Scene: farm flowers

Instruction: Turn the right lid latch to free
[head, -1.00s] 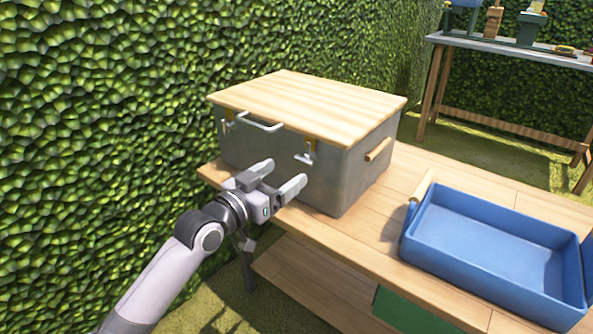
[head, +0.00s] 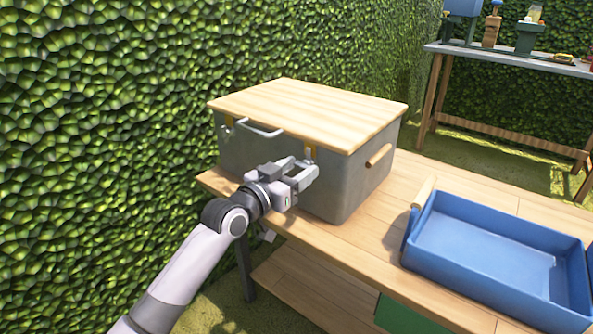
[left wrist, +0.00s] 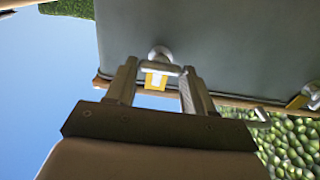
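The metal box (head: 250,150) with a pale wooden lid (head: 305,110) stands on the wooden bench. Its right lid latch is mostly hidden by my left gripper in the head view; its brass plate (head: 311,152) shows just above the fingers. In the left wrist view the silver latch (left wrist: 160,55) with its yellow plate lies between the fingertips. My left gripper (head: 299,167) is at the box front, its fingers (left wrist: 158,80) drawn in on both ends of the latch's crossbar, seemingly touching. My right gripper is not in view.
The left latch (head: 227,130) and a lid handle (head: 260,130) are on the front. A blue tray (head: 490,250) stands at the right of the bench (head: 385,225). A hedge (head: 100,110) rises close on the left. Another table (head: 520,57) stands behind.

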